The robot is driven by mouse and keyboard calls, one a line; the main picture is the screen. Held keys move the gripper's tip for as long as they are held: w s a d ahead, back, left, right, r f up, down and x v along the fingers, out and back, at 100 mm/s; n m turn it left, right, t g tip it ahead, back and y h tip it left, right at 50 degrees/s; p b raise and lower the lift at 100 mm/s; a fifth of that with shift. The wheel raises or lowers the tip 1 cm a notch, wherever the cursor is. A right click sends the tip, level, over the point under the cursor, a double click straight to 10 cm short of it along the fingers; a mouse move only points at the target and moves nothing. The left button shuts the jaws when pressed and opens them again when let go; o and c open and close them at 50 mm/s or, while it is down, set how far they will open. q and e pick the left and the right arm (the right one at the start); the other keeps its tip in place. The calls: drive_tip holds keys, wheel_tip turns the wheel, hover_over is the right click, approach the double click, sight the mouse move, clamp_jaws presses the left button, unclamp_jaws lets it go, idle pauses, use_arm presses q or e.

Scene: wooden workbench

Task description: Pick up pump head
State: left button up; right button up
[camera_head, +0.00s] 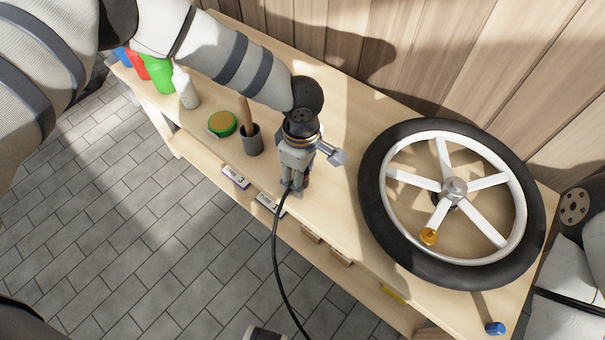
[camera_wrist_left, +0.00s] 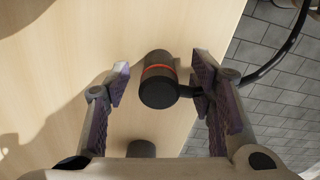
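The pump head (camera_wrist_left: 158,80) is a black cylinder with an orange-red ring in the left wrist view. A short side stem joins it to a black hose (camera_head: 276,245), which hangs over the bench's front edge. My left gripper (camera_head: 297,185) points down over the bench and is open. In the left wrist view its two fingers (camera_wrist_left: 162,77) stand on either side of the pump head, with a gap visible on the left. Whether the right finger touches the stem is unclear. In the head view the gripper mostly hides the pump head. My right gripper is out of view.
A spoked wheel (camera_head: 375,205) with a black tyre lies right of my left gripper. Bottles, including a green one (camera_head: 158,75), stand farther left. A wooden wall closes the back.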

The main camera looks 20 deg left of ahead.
use_arm(q)
clamp_jaws()
wheel_tip(320, 180, up, 3)
drive_tip(key=shift+w+r+p, duration=0.1)
drive_tip(key=shift+r+p, duration=0.1)
drive_tip(key=shift+p, duration=0.1)
drive_tip(key=s+r+p, duration=0.3)
drive_tip(key=s+r, duration=0.6)
drive_tip(key=s, duration=0.5)
drive_tip(key=shift+r, duration=0.3)
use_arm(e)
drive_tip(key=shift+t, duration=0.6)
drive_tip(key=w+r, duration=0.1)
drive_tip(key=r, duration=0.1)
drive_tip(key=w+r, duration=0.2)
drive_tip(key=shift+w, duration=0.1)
